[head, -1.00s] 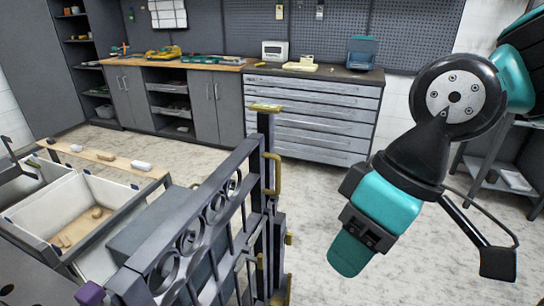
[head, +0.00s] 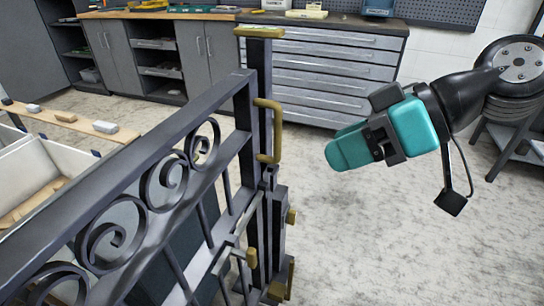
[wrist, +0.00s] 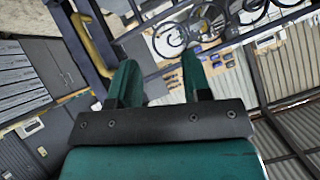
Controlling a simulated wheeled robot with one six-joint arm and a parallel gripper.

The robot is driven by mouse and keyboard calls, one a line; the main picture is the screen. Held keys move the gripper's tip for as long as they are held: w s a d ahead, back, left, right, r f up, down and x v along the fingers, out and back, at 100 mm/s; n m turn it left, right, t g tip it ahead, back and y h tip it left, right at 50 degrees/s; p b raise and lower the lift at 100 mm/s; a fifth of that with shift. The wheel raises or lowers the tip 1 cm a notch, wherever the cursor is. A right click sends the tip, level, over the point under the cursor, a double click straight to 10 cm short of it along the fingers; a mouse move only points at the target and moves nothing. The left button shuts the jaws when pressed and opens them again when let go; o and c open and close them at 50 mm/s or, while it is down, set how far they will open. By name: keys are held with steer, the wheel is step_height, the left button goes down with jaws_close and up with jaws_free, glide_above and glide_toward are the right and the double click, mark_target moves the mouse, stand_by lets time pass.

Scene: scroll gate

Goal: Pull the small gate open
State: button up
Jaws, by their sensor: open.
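The gate (head: 160,150) is dark metal with scrollwork and runs from the lower left to a post (head: 265,85) near the middle of the head view. A brass pull handle (head: 274,130) stands upright at the gate's near-post end. The handle also shows at the upper left of the wrist view (wrist: 92,38). My gripper (head: 335,155), teal and black, is to the right of the handle, apart from it and pointing left toward it. In the wrist view its two teal fingers (wrist: 162,75) are spread with nothing between them.
Brass fittings (head: 279,290) sit low on the post. White bins (head: 65,155) and a wooden ledge (head: 60,118) lie behind the gate at left. Grey drawers (head: 320,75) stand at the back. The floor (head: 370,240) right of the gate is clear.

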steer(key=w+d+f+t+y+b, duration=0.45)
steer(key=w+f+t+b, duration=0.3)
steer(key=w+b, duration=0.4)
steer(key=shift+g, duration=0.25)
steer(key=p+x, duration=0.1)
steer(key=x, duration=1.6)
steer(key=shift+s+a+p, duration=0.1)
steer(key=shift+s+p, duration=0.1)
steer(key=shift+p, duration=0.1)
jaws_close()
